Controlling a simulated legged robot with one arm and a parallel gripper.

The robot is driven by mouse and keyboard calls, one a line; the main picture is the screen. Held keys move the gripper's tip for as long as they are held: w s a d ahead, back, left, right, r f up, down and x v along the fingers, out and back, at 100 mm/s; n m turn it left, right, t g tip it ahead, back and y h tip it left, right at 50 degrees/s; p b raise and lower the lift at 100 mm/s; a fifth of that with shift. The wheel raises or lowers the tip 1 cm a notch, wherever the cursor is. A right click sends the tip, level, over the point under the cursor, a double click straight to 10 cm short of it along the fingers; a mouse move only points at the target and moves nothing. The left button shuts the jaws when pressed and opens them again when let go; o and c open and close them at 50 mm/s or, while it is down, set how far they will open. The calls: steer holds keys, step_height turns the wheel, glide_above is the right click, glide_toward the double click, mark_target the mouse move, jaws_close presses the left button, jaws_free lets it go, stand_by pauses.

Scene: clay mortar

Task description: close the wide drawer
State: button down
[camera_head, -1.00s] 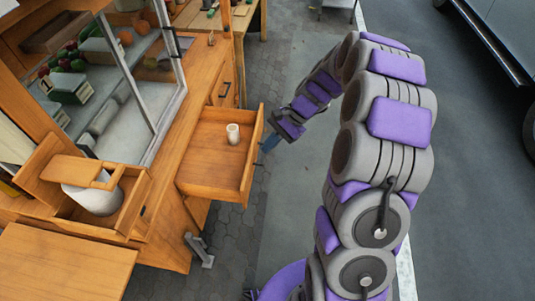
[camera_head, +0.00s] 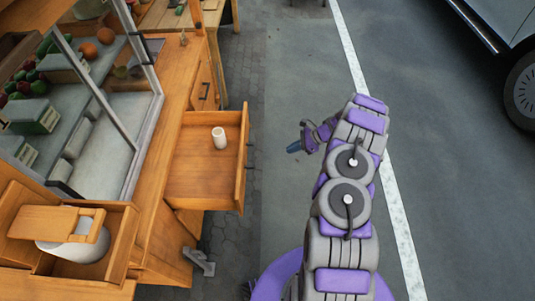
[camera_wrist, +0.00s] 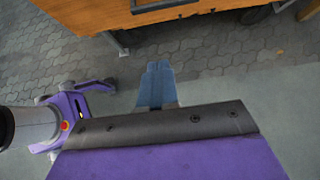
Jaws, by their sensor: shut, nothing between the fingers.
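The wide drawer (camera_head: 197,178) is pulled out of the wooden cart in the head view. A small white cup-like object (camera_head: 218,138) stands upright inside it. My gripper (camera_head: 293,147) is to the right of the drawer's front panel (camera_head: 243,158), apart from it, with open space between. In the wrist view the blue fingers (camera_wrist: 157,86) lie together, shut and empty, and point toward a wooden front with a metal handle (camera_wrist: 160,10) at the top edge.
The wooden cart (camera_head: 178,110) carries a glass case with produce. An open wooden box (camera_head: 120,240) with a white rounded object is at the lower left. A car (camera_head: 505,50) is at the upper right. Pavement (camera_head: 285,80) right of the drawer is clear.

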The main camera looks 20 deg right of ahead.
steer(key=a+f+b, duration=0.1)
steer(key=a+f, duration=0.2)
steer(key=a, duration=0.3)
steer(key=b, duration=0.2)
glide_above(202, 166)
steer(key=f, duration=0.3)
steer(key=shift+s+d+f, duration=0.15)
steer(key=shift+d+f, duration=0.05)
steer(key=shift+a+r, duration=0.1)
steer(key=shift+a, duration=0.2)
steer(key=shift+d, duration=0.1)
